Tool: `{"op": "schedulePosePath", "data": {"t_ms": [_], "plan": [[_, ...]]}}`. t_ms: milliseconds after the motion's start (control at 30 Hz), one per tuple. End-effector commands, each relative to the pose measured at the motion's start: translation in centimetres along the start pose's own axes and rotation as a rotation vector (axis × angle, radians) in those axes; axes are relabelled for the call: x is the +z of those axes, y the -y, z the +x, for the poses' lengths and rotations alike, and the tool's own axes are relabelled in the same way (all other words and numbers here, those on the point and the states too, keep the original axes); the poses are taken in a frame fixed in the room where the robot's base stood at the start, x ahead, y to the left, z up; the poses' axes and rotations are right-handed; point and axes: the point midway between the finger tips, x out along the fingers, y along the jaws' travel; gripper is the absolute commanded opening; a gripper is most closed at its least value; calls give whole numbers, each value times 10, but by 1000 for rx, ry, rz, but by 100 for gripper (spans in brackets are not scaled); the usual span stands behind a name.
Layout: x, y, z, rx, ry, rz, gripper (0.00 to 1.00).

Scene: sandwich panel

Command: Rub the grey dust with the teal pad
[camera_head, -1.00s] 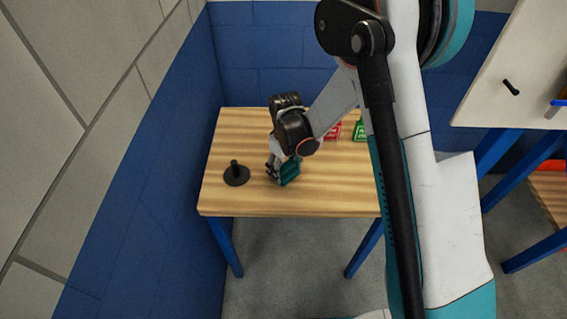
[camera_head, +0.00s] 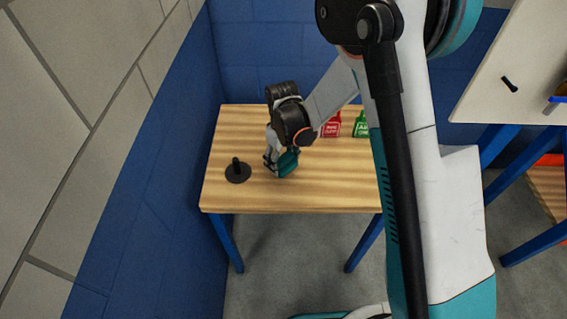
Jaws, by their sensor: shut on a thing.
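The teal pad (camera_head: 288,162) is in my gripper (camera_head: 276,167), over the middle-left of the wooden table. My gripper is shut on the pad and points down. The pad looks tilted and close to the tabletop; I cannot tell whether it touches the wood. I see no grey dust on the table; my gripper and arm hide part of the surface.
A black round base with an upright peg (camera_head: 237,172) stands on the table (camera_head: 320,194) left of my gripper. A red card (camera_head: 331,127) and a green card (camera_head: 362,125) are at the back right. The front of the table is clear. A blue wall is close on the left.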

Motion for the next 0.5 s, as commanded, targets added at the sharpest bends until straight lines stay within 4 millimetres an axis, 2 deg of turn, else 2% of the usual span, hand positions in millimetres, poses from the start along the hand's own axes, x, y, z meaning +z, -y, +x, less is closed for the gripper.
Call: {"op": "schedulePosePath", "data": {"t_ms": [500], "plan": [[-5,-2,-48,0,0,5,40]]}}
